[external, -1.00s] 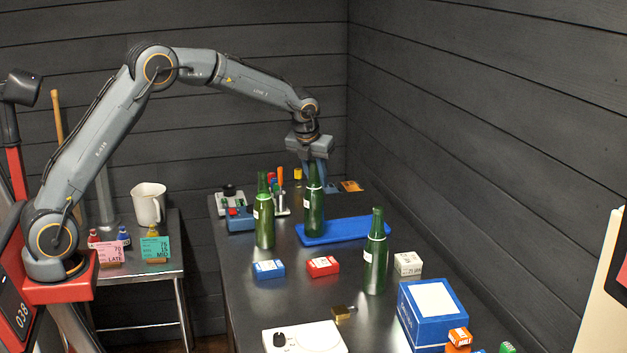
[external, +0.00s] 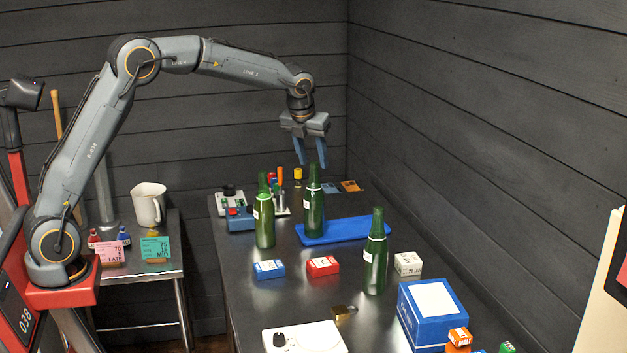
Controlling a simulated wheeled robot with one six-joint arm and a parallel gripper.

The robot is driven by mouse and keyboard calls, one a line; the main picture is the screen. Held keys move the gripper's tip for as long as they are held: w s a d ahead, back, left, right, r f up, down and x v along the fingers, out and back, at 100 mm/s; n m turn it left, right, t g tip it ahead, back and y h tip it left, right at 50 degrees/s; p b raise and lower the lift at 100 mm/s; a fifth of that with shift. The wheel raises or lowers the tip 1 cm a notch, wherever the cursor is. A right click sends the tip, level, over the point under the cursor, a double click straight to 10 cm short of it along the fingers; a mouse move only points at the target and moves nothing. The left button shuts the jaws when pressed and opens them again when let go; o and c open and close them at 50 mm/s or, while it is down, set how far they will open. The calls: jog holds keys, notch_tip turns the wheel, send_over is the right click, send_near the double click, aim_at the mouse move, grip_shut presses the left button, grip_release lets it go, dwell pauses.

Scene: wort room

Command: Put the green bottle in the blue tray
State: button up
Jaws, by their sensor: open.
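A green bottle (external: 314,208) stands upright on the left part of the blue tray (external: 350,230). A second green bottle (external: 265,222) stands upright on the table to the left of the tray. A third green bottle (external: 376,262) stands upright on the table nearer the camera, in front of the tray. My gripper (external: 310,160) is open and empty, with its blue fingers pointing down, above and by the neck of the bottle on the tray. I cannot tell exactly how far the fingertips are from that neck.
On the dark table (external: 300,300) are a small blue box (external: 269,269), a red box (external: 322,266), a white box (external: 408,263), a brass padlock (external: 343,312), a white scale (external: 305,338) and a large blue box (external: 433,315). A tool holder (external: 281,209) stands behind the left bottle.

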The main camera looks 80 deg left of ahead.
jog(key=shift+v, duration=2.3)
jog(key=s+d+f+n+h, duration=0.2)
jog(key=s+d+f+n, duration=1.1)
jog(key=d, duration=0.4)
jog(key=s+d+f+n, duration=0.3)
jog(key=s+n, duration=0.1)
jog(key=s, duration=0.2)
jog(key=s+d+f+n+g+h, duration=0.1)
jog(key=s+d+f+n, duration=0.3)
jog(key=s, duration=0.3)
jog(key=s+d+f+n+g, duration=0.1)
jog(key=s+d+f+n, duration=0.2)
jog(key=s, duration=0.4)
jog(key=f+n, duration=0.1)
jog(key=n, duration=0.1)
jog(key=shift+s+d+n, duration=0.15)
jog(key=shift+d+n, duration=0.05)
jog(key=shift+n, duration=0.1)
